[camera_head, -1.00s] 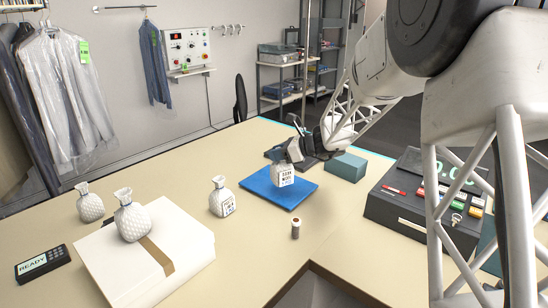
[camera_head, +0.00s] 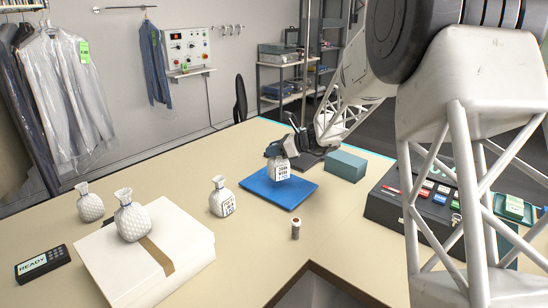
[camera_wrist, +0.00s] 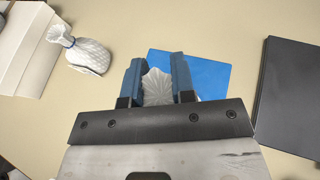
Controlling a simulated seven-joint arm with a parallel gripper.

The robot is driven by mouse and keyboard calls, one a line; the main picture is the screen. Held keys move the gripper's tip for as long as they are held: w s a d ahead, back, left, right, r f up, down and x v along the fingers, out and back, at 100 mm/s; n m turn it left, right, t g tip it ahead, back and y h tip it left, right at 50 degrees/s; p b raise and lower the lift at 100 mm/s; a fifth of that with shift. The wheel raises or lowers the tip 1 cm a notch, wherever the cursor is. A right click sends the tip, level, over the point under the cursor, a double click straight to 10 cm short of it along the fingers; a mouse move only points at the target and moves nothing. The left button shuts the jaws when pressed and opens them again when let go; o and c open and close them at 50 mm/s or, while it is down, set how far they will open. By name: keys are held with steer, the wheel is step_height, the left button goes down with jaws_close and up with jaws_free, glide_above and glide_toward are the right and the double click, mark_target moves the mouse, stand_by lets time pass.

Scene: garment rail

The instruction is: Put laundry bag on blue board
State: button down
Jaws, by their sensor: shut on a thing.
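A blue board (camera_head: 290,194) lies flat on the beige table. My gripper (camera_head: 275,150) is above the board's left part, shut on a small white laundry bag (camera_head: 278,169) with a printed label. The bag hangs upright below the fingers; whether its base touches the board I cannot tell. In the wrist view my gripper's blue fingers (camera_wrist: 157,80) pinch the bag's pleated top (camera_wrist: 157,87), with the blue board (camera_wrist: 212,72) behind to the right. Another white bag (camera_head: 221,199) with a label stands on the table left of the board. It also shows in the wrist view (camera_wrist: 88,56).
One bag (camera_head: 133,219) stands on a white box (camera_head: 185,262) at left, another bag (camera_head: 90,204) behind it. A small cylinder (camera_head: 295,230) stands in front of the board. A teal block (camera_head: 346,166) and a dark till (camera_head: 385,205) are at right.

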steer(key=shift+f, duration=1.45)
steer(key=shift+f, duration=0.1)
steer(key=c, duration=1)
jaws_free()
steer(key=shift+o, duration=0.2)
steer(key=shift+d+r, duration=0.15)
steer(key=shift+r, duration=0.05)
steer(key=v, duration=1.1)
steer(key=shift+d, duration=0.3)
steer(key=shift+s, duration=0.15)
